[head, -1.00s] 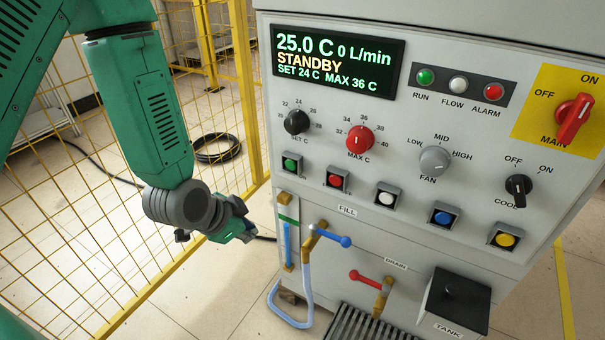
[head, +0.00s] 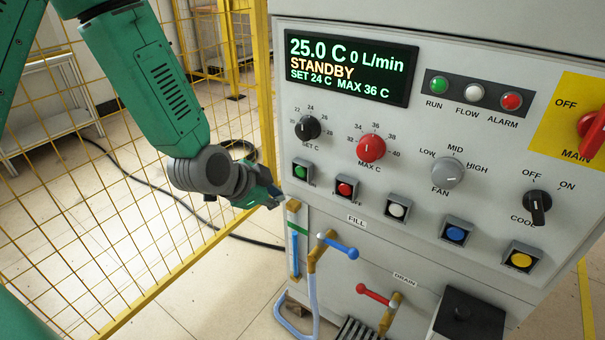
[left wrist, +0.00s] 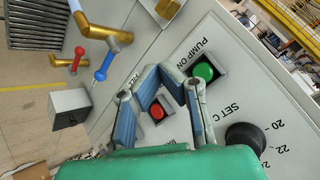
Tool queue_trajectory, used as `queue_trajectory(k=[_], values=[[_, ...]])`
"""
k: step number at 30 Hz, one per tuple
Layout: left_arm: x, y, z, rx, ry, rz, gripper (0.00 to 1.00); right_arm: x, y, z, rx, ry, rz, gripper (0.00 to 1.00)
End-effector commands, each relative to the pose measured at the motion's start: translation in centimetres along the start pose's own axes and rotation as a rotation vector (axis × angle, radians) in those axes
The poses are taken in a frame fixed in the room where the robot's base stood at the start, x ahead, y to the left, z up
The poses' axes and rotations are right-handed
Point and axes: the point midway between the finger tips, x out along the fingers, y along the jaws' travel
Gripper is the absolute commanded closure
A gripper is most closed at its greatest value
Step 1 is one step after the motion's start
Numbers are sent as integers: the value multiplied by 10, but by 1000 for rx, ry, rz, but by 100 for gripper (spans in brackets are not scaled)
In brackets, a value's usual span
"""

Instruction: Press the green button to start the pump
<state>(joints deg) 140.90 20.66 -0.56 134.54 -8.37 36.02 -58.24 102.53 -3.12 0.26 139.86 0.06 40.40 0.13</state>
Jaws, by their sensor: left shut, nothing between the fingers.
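The green button (head: 302,171) sits in a grey square housing at the left end of the panel's button row. In the left wrist view the green button (left wrist: 203,72) is beside the label PUMP ON. My left gripper (head: 276,196) is shut and empty, just left of and below the green button in the head view. In the left wrist view its fingertips (left wrist: 162,76) show close to the button, on its left; I cannot see contact. The display (head: 347,67) reads STANDBY and 0 L/min. My right gripper is not in view.
The red button (head: 346,188) is right of the green one, with white, blue and yellow buttons beyond. The SET C knob (head: 307,128) is above. Blue-handled (head: 340,246) and red-handled (head: 374,294) valves stick out below. A yellow mesh fence (head: 130,230) stands left.

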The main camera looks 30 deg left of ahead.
Motion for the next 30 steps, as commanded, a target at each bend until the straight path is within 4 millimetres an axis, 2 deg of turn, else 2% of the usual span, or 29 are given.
queue_trajectory(k=[6,13,30], values=[[24,-16,-15,-2,1,-1,100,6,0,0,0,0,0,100],[38,-28,-28,0,-1,0,100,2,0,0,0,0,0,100],[43,-31,-31,-2,0,1,100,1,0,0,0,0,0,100]])
